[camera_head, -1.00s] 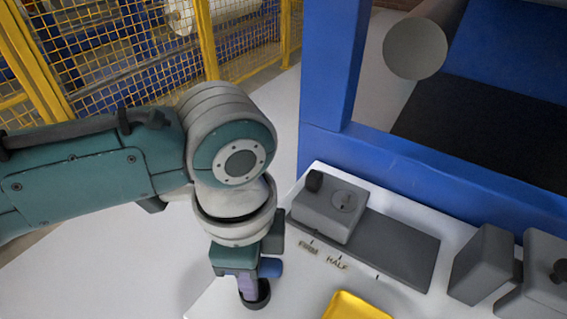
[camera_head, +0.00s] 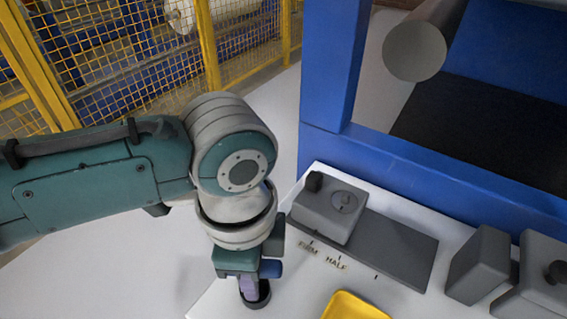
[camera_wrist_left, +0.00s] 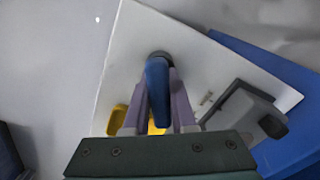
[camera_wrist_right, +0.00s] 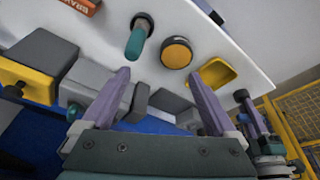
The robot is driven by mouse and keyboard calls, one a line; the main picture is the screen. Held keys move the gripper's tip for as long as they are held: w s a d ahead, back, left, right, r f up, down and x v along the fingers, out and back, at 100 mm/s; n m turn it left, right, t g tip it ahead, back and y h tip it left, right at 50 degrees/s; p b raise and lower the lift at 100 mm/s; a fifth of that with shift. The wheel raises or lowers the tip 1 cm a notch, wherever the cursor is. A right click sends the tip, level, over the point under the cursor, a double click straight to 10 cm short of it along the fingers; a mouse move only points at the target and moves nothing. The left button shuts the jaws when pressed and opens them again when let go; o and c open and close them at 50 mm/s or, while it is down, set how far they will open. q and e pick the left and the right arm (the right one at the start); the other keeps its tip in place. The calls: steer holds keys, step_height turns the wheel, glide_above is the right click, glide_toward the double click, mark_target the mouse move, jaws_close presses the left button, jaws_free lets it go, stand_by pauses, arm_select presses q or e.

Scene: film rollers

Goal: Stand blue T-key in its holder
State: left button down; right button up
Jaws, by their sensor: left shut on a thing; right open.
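The blue T-key (camera_wrist_left: 158,88) is between the purple fingers of my left gripper (camera_wrist_left: 160,108), which is shut on it. In the head view the key's blue bar (camera_head: 270,268) shows beside the left gripper (camera_head: 249,287). A dark round holder (camera_head: 262,299) is directly below these fingertips, at the table's left end. It also shows at the key's far end in the left wrist view (camera_wrist_left: 159,55). Whether the key's lower end is inside the holder is hidden. My right gripper (camera_wrist_right: 160,100) is open and empty in the right wrist view, with no object between its fingers.
A yellow tray (camera_head: 352,306) lies at the table's front. A grey block with a black knob (camera_head: 314,181) stands on a grey plate (camera_head: 405,252) behind. More grey blocks (camera_head: 482,265) are at right. A teal handle (camera_wrist_right: 135,42) stands in another dark holder near a round orange-topped part (camera_wrist_right: 177,53).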

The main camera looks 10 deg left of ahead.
arm_select(q)
steer(key=shift+c, duration=1.3)
jaws_free()
step_height(320, 180, up, 7)
steer(key=p, duration=0.8)
